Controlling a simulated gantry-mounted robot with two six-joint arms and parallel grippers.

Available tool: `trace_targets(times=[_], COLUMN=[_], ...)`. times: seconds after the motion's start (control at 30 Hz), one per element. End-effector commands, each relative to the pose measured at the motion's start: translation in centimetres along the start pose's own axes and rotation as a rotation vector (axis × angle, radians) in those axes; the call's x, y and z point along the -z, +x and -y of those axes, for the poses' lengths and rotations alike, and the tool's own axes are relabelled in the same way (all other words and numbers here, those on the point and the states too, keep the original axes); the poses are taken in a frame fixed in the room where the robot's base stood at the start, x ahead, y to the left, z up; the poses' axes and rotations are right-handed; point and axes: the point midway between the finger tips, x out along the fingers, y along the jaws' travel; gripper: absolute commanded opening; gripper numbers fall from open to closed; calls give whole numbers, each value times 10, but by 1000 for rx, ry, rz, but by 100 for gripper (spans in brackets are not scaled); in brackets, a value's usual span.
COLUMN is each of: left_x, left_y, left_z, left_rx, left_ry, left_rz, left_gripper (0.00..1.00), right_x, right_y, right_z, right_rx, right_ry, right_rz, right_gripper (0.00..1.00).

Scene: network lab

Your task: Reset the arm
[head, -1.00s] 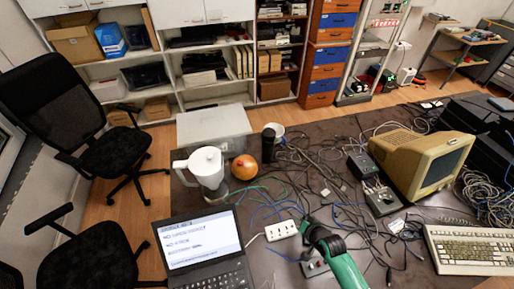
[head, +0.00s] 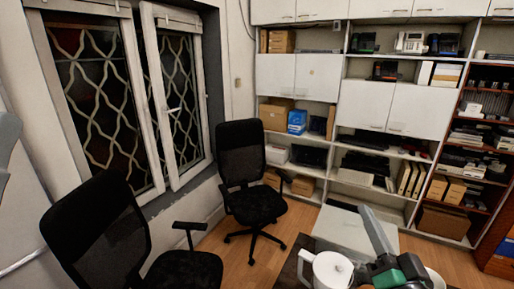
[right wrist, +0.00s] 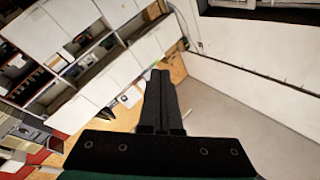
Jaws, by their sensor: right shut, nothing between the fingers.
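My right gripper (head: 367,213) is raised at the lower right of the head view, its fingers pointing up, with a dark and green body below. In the right wrist view its two dark fingers (right wrist: 159,78) lie together, shut with nothing between them. In the head view it shows in front of the storage box and beside the white jug (head: 330,271). My left gripper is not in view.
Two black office chairs (head: 254,170) stand on the wooden floor left of the table. A light storage box (head: 340,232) is behind the jug. White shelving (head: 372,104) lines the back wall, and barred windows (head: 95,95) are at left.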

Motion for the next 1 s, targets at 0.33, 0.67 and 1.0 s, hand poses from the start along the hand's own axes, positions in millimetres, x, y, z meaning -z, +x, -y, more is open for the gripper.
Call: trace_targets(times=[0.33,0.67,1.0], left_x=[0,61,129], left_y=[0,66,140], left_z=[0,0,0], left_rx=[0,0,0], left_ry=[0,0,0], left_rz=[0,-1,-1], left_gripper=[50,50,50], right_x=[183,274,357], right_y=[-76,-78,-51], right_z=[175,222,271], right_rx=[289,230,230], right_ry=[-240,-477,-476], right_rz=[-447,-524,-522], right_gripper=[0,0,0])
